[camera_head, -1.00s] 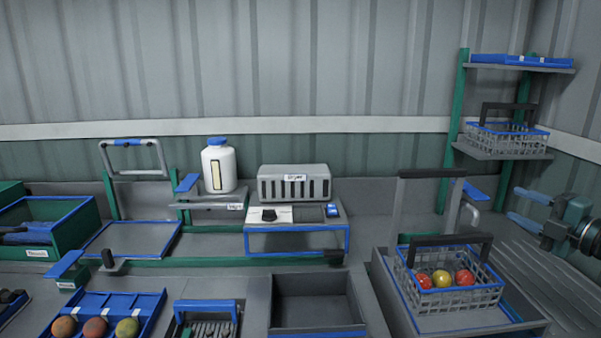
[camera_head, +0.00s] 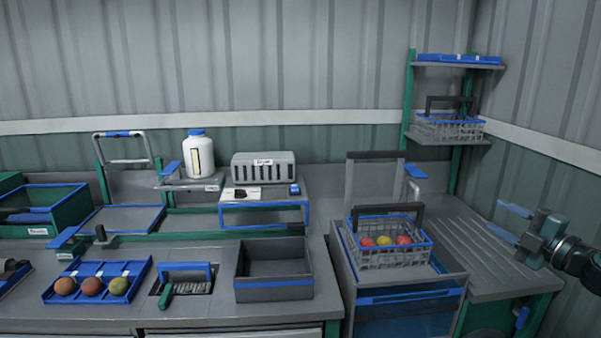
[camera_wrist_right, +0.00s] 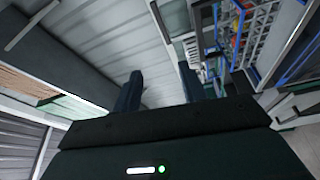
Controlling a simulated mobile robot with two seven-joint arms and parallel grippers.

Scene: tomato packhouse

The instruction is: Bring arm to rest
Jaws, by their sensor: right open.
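My right gripper (camera_head: 506,222) is at the right edge of the head view, above the ribbed grey draining surface, with its two blue fingers apart and nothing between them. In the right wrist view the fingers (camera_wrist_right: 160,92) also stand apart and empty. The basket with red and yellow tomatoes (camera_head: 392,257) stands to the left of the gripper, clear of it. My left gripper is not in view.
A grey open bin (camera_head: 273,290), a blue tray with tomatoes (camera_head: 135,283) and a green-handled brush (camera_head: 166,296) are on the counter. A rack (camera_head: 409,100) holds an empty basket (camera_head: 450,131). The ribbed surface (camera_head: 480,250) is clear.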

